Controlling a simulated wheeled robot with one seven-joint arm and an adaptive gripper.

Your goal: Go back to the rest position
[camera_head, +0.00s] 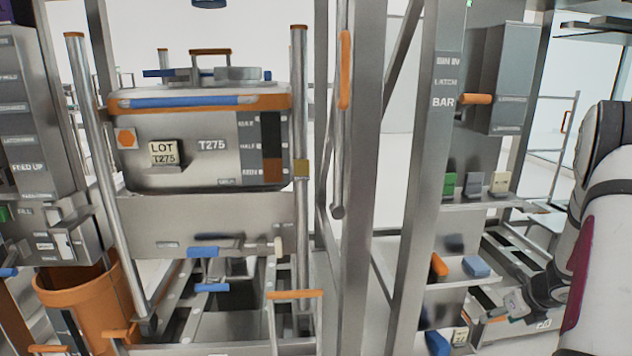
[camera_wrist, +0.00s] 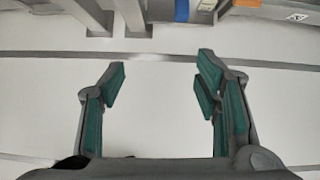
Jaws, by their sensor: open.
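My gripper (camera_wrist: 160,85) is open and empty in the wrist view, its two green-padded fingers spread wide over a pale floor. In the head view my arm comes in from the right edge, and the gripper (camera_head: 515,304) shows low at the right, near the lower shelves. A steel bin (camera_head: 205,147) marked T275 sits high in a frame at the left, with an orange rim band, a blue bar and a LOT T275 tag (camera_head: 164,153). My gripper is well to the right of the bin and apart from it.
A steel post (camera_head: 362,150) stands in the middle. An upright labelled BAR (camera_head: 430,180) has an orange handle (camera_head: 476,99). Shelves hold small coloured blocks (camera_head: 476,266) close to my gripper. An orange bucket (camera_head: 85,305) stands at the lower left.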

